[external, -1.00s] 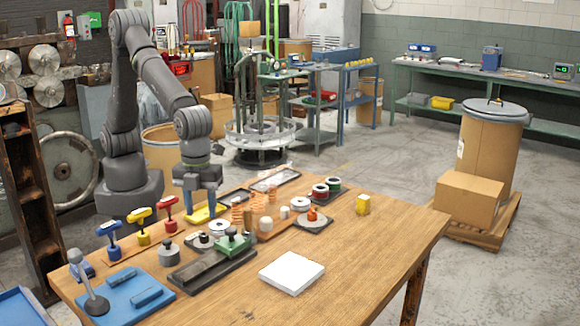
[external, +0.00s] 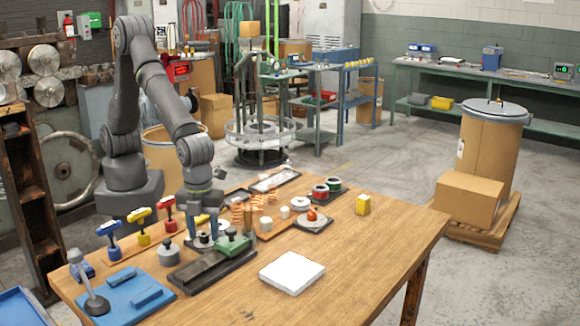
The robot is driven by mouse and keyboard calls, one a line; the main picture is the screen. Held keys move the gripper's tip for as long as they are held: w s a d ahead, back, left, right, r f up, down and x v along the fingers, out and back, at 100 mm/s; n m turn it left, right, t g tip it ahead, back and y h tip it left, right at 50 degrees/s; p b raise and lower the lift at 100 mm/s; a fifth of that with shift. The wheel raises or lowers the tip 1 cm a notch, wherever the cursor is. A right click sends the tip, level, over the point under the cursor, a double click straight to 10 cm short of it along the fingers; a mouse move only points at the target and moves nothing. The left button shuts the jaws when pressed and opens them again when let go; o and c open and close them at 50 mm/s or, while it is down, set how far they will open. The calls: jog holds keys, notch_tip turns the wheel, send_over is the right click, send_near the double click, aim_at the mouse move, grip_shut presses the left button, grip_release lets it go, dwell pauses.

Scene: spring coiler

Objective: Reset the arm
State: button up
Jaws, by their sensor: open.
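My grey arm reaches down over the wooden table (external: 340,258). My gripper (external: 204,232) is open and low over the table's left half, at a small dark-topped piece (external: 203,238). I cannot tell whether the fingers touch it or anything else. A white-and-grey spool (external: 221,229) stands just right of the fingers, and a yellow piece (external: 201,219) is partly hidden behind them.
A green-topped block (external: 233,242) sits on a dark fixture just in front. T-handled tools in blue (external: 109,229), yellow (external: 140,214) and red (external: 167,203) stand left.

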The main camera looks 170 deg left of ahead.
notch_tip(320, 180, up, 17)
notch_tip(320, 180, down, 17)
jog(key=shift+f, duration=0.2)
jog(key=n, duration=0.3)
jog(key=shift+n, duration=0.4)
jog(key=n, duration=0.4)
jog(key=shift+n, duration=0.3)
jog(key=n, duration=0.4)
jog(key=shift+n, duration=1.9)
